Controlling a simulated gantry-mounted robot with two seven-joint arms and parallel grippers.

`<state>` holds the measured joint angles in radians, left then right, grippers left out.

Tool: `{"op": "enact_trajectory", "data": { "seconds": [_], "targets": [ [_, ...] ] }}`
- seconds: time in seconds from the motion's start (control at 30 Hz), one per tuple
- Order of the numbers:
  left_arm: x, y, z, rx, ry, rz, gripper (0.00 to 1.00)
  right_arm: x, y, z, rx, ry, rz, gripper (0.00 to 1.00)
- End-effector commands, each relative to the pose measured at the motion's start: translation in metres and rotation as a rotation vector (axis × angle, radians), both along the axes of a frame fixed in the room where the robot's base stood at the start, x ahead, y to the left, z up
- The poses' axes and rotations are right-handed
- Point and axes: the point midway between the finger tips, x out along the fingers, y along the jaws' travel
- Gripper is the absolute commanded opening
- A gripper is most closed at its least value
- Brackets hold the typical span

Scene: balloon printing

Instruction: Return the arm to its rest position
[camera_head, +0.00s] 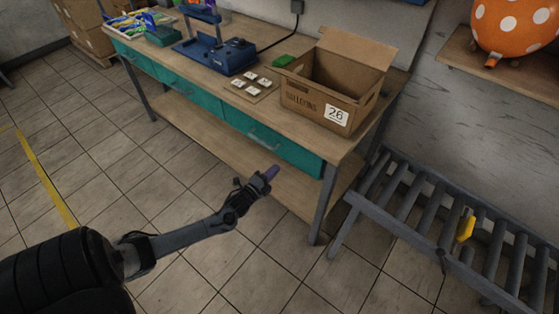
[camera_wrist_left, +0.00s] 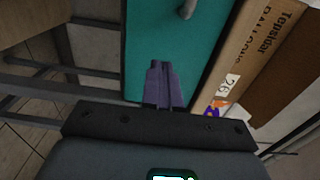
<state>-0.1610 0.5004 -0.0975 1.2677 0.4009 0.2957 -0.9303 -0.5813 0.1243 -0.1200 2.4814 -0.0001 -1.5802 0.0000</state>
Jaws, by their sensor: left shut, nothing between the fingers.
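My left gripper (camera_head: 270,173) is in front of the workbench, below the level of its top, with its arm coming in from the lower left. Its purple fingers are shut together and hold nothing. In the left wrist view the closed fingers (camera_wrist_left: 161,84) point toward a teal drawer front (camera_wrist_left: 155,35). A gap to the drawer shows in the head view. My right gripper is in neither view.
The workbench (camera_head: 205,85) carries an open cardboard box (camera_head: 305,98) marked 26, a blue machine (camera_head: 215,55) and small white pieces on a board (camera_head: 251,85). A roller conveyor (camera_head: 440,215) stands at right. An orange dotted balloon (camera_head: 515,25) rests on a shelf.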

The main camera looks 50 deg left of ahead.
Motion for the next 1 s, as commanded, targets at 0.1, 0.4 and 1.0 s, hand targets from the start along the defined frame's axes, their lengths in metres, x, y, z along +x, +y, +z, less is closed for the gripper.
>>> {"op": "enact_trajectory", "data": {
  "seconds": [0.1, 0.4, 1.0],
  "targets": [
    [-0.023, -0.006, 0.003, 0.0, 0.0, 0.0, 0.0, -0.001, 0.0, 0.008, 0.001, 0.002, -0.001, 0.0],
    [-0.06, -0.015, 0.001, -0.001, -0.001, 0.0, 0.0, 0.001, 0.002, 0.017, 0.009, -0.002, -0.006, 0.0],
    [-0.092, -0.151, 0.006, -0.413, 0.086, 0.0, 0.0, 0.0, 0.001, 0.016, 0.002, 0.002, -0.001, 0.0]
  ]
}}
